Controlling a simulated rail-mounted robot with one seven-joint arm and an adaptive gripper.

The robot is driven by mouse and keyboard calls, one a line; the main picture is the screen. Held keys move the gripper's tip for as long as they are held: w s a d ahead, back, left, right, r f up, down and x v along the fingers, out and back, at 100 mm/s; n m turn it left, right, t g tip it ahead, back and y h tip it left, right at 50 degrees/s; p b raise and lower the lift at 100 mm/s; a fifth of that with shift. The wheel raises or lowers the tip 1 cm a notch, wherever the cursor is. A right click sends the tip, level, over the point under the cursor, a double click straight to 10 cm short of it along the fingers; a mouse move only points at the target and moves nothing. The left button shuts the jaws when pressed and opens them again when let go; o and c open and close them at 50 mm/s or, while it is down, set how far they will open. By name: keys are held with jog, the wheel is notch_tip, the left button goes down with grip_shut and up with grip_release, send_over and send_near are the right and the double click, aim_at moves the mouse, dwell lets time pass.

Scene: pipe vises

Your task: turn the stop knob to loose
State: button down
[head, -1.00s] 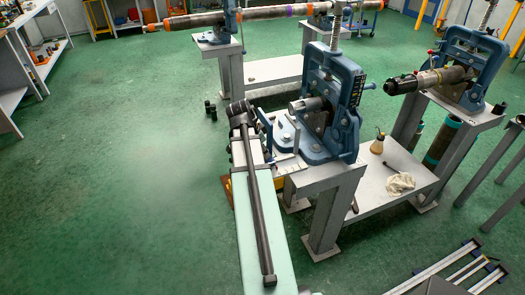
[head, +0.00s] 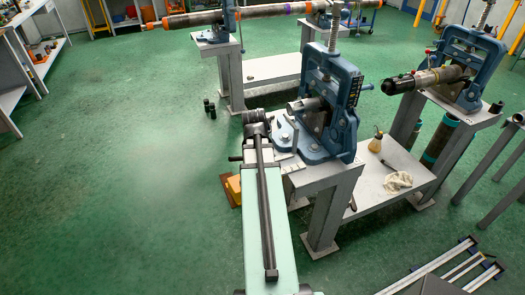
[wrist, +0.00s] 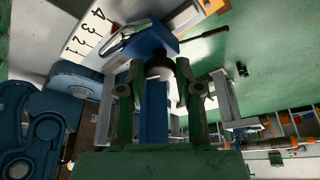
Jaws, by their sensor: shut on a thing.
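In the wrist view, my gripper (wrist: 160,76) has its two dark green fingers closed in on a black rounded knob (wrist: 183,67), which I take for the stop knob. The knob sits at a blue block (wrist: 150,40) beside a white scale plate (wrist: 92,34) with black numbers. The fingers hide part of the knob, and its setting cannot be read. In the head view, my arm covers this spot at the left of the near blue vise (head: 335,95), so neither the fingertips nor the knob shows there.
The near vise holds a short grey pipe (head: 303,105) on a grey bench (head: 325,175). An oil can (head: 376,142) and a white rag (head: 398,184) lie on the shelf to the right. Another vise (head: 470,65) stands further right.

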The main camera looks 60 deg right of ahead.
jog(key=shift+f+n, duration=0.1)
jog(key=shift+n, duration=0.2)
jog(key=c, duration=0.8)
grip_release()
jog(key=shift+o, duration=0.2)
jog(key=shift+r, duration=0.2)
jog(key=v, duration=1.1)
jog(key=shift+s+r, duration=0.2)
jog(key=shift+r, duration=0.15)
jog(key=shift+a, duration=0.1)
jog(key=shift+c, duration=0.3)
